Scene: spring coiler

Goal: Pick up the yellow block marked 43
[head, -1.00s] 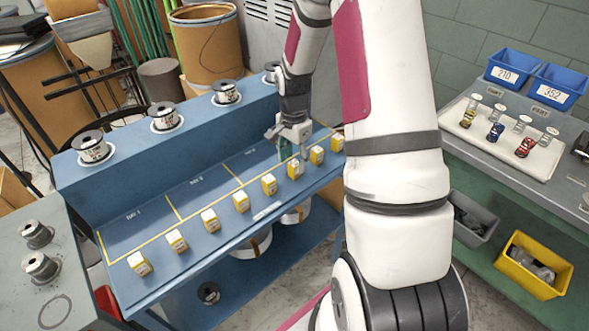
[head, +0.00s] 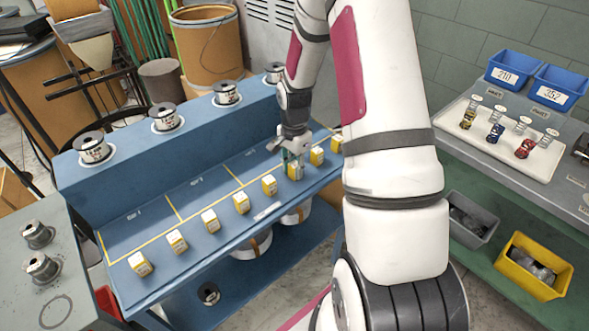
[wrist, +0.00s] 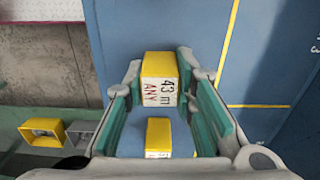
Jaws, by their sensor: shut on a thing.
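The yellow block marked 43 (wrist: 159,78) has a white label reading "43 m ANY" and sits between my fingertips in the wrist view. My gripper (wrist: 160,80) is shut on it, with a teal-padded finger at each side. In the head view my gripper (head: 292,160) points down at the row of blocks, and the held block (head: 295,171) shows just below the fingers. It is at or very near the blue bench top (head: 150,225); I cannot tell if it touches.
Other yellow blocks stand in the row, one close on the right (head: 317,155) and one on the left (head: 269,185). Another block (wrist: 158,136) shows in the wrist view. Spools (head: 164,117) stand on the raised shelf behind. The bench top behind the row is mostly clear.

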